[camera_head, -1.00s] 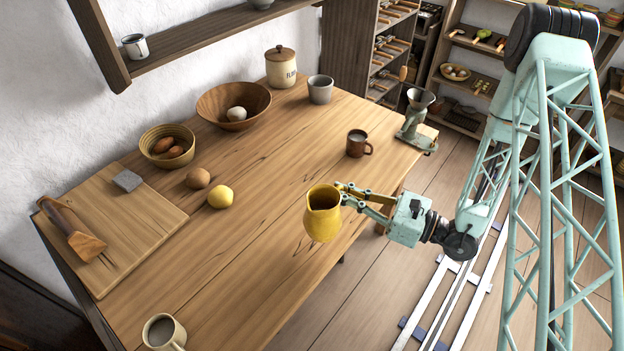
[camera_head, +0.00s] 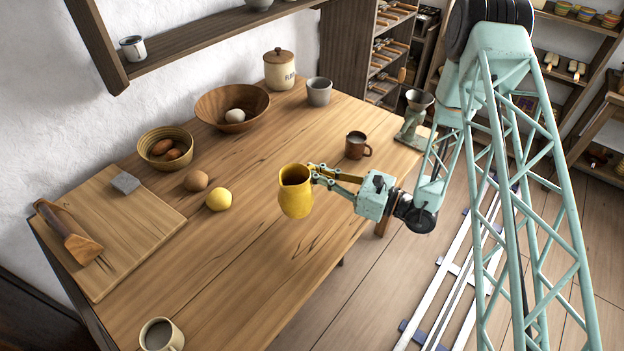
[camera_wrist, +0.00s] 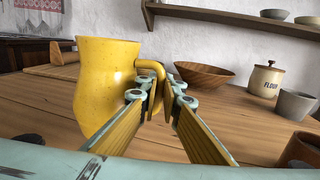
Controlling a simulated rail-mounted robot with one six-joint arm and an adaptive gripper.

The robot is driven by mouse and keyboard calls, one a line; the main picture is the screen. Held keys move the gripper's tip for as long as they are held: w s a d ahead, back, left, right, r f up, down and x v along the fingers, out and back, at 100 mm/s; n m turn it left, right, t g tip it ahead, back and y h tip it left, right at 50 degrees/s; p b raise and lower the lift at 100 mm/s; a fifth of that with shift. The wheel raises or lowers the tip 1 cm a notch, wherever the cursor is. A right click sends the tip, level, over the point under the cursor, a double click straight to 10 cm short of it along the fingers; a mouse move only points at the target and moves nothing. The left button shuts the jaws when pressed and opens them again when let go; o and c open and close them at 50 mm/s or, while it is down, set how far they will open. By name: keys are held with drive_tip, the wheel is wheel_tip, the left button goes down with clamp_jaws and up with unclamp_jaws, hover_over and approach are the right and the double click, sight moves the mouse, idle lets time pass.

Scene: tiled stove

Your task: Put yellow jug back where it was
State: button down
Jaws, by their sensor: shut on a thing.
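The yellow jug (camera_head: 295,194) is upright in my gripper (camera_head: 318,172), over the right part of the wooden table (camera_head: 262,245). In the wrist view the jug (camera_wrist: 105,85) fills the left side, and its handle sits between the finger pads of my gripper (camera_wrist: 163,100). My gripper is shut on the handle. The jug appears held above the tabletop, but the exact gap under its base cannot be told.
A cutting board (camera_head: 110,235) lies left. The table between lemon and cream mug is clear.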

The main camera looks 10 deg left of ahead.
drive_tip(key=shift+w+a, duration=0.3)
drive_tip(key=shift+a, duration=0.05)
drive_tip(key=shift+f, duration=0.1)
drive_tip(key=shift+f+b, duration=0.35)
drive_tip(key=shift+f, duration=1.45)
drive_tip(key=c, duration=2.8)
unclamp_jaws()
drive_tip(key=shift+p+v, duration=0.4)
drive_tip(key=shift+v, duration=5.65)
